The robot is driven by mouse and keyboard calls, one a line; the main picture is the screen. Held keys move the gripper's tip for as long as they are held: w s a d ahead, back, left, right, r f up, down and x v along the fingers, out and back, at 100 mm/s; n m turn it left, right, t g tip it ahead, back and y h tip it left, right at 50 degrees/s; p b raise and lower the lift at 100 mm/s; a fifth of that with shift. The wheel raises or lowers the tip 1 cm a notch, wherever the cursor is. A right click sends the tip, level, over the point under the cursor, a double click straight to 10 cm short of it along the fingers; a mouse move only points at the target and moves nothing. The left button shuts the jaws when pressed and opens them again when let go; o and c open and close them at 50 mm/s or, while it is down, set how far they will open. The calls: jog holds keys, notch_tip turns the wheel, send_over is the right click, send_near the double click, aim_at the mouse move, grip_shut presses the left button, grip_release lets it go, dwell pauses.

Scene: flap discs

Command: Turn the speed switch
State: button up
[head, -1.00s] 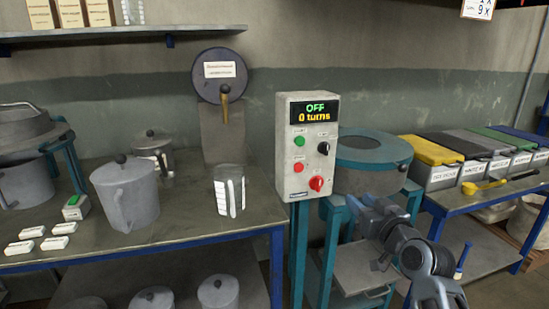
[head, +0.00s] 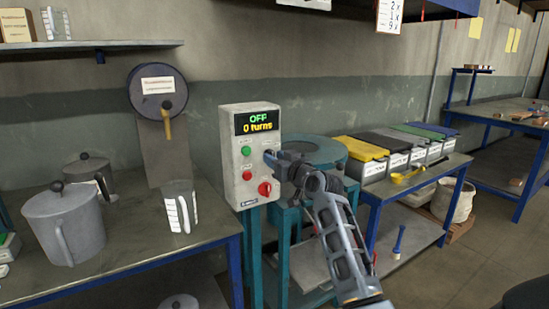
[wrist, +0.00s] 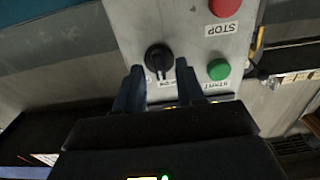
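The control box (head: 246,155) is light grey with a display (head: 257,122) that reads "OFF" and "0 turns". The speed switch is a black rotary knob (wrist: 160,58), plain in the wrist view and hidden behind my gripper in the head view. My gripper (head: 270,156) is at the right side of the box's front. In the wrist view my gripper (wrist: 160,67) is open, with one finger to each side of the knob and gaps between. I cannot tell how deep the fingertips reach around it.
A green START button (wrist: 218,69) is close to the right finger in the wrist view, with a red STOP button (wrist: 224,6) beyond it. A red knob (head: 265,189) sits low on the box. A teal round machine (head: 300,149) stands behind my arm.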

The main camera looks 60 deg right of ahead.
jog(key=shift+w+d, duration=0.15)
jog(key=shift+w, duration=0.1)
grip_shut()
dwell(0.3)
